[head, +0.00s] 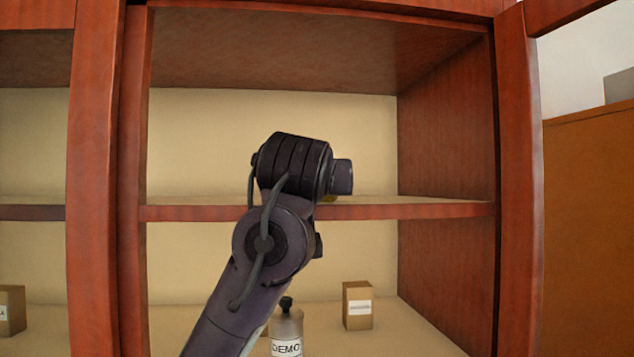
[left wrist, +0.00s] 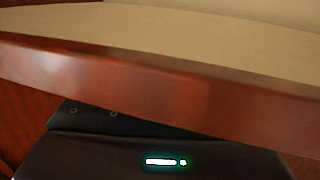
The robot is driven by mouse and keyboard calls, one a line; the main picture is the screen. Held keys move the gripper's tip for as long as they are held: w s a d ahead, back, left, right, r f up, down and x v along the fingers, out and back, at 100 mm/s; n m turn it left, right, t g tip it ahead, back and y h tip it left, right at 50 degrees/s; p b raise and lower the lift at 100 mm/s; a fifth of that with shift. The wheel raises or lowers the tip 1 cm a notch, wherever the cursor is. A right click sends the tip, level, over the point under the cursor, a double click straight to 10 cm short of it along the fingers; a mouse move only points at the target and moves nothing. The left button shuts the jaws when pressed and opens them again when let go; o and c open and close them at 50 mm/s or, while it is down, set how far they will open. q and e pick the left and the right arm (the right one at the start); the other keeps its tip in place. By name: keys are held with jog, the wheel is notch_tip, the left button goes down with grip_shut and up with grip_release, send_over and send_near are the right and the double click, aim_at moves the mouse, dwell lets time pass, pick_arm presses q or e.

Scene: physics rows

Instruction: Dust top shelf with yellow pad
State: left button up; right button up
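The top shelf (head: 420,210) is a red-brown board across the open cabinet. In the left wrist view its front edge (left wrist: 130,85) crosses the picture, with the pale shelf surface behind it. My left arm reaches up from below to this edge in the head view. A small patch of yellow, seemingly the yellow pad (head: 329,198), shows beside the wrist at shelf height; the rest is hidden. The dark body of my left gripper (left wrist: 165,155) shows below the edge in the left wrist view. Its fingers are hidden, so its grip cannot be told. My right gripper is not in view.
On the lower level stand a bottle labelled DEMO (head: 287,330), a small brown box (head: 357,305) and another box (head: 12,310) at far left. Red-brown cabinet uprights (head: 95,180) flank the opening. The visible top shelf area is clear.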

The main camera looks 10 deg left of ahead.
pick_arm(q)
jog(key=shift+s, duration=0.1)
jog(key=shift+s+b, duration=0.3)
jog(key=shift+b, duration=0.05)
jog(key=s+b, duration=0.3)
jog(key=s, duration=0.3)
jog(key=shift+s+d+r, duration=0.1)
jog(key=shift+s, duration=0.15)
jog(key=shift+s+r, duration=0.1)
jog(key=shift+s, duration=0.2)
